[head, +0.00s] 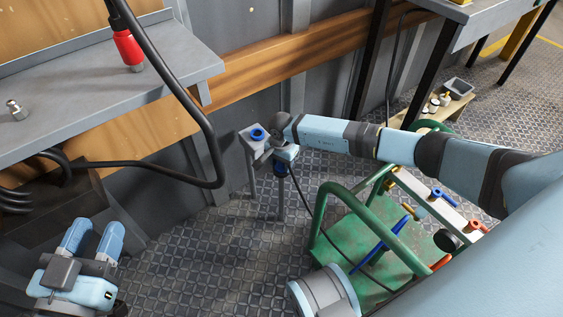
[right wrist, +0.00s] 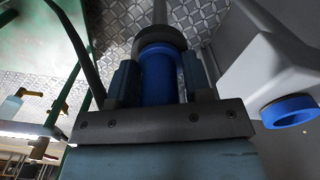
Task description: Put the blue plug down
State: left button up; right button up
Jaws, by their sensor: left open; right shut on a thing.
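My right gripper (head: 280,162) is shut on the blue plug (right wrist: 160,75). In the right wrist view the plug's blue body sits between the two fingers, with a dark grey collar beyond them. In the head view the plug (head: 280,169) is partly hidden by the gripper and is held above the floor. A grey holder with a blue ring (head: 257,134) stands just left of the gripper. The ring also shows in the right wrist view (right wrist: 290,110), apart from the plug. My left gripper (head: 93,238) is open and empty at lower left.
A green cart (head: 365,238) with blue and orange valve handles stands right of the plug. A thin black cable (head: 315,215) runs between the plug and the cart. A red connector (head: 128,48) on a thick black cable is at the grey shelf (head: 100,100).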

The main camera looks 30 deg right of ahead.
jog(key=shift+f, duration=0.2)
jog(key=o, duration=1)
jog(key=shift+o, duration=1)
pick_arm(q)
jog(key=shift+w+a+r, duration=0.15)
jog(key=shift+w+r, duration=0.05)
jog(key=shift+r, duration=0.05)
jog(key=shift+r, duration=0.1)
pick_arm(e)
jog(key=shift+r, duration=0.15)
jog(key=shift+r+p, duration=0.3)
jog(key=shift+p, duration=0.05)
notch_tip(320, 180, up, 11)
jog(key=p, duration=0.5)
pick_arm(q)
jog(key=shift+s+d+r+n+g, duration=0.2)
jog(key=shift+s+d+n+g, duration=0.15)
jog(key=shift+s+n, duration=0.4)
jog(key=shift+s+d+r+n+g, duration=0.2)
jog(key=shift+s+d+n, duration=0.25)
jog(key=shift+n, duration=0.4)
pick_arm(e)
jog(key=shift+r, duration=0.55)
pick_arm(q)
jog(key=shift+s, duration=0.1)
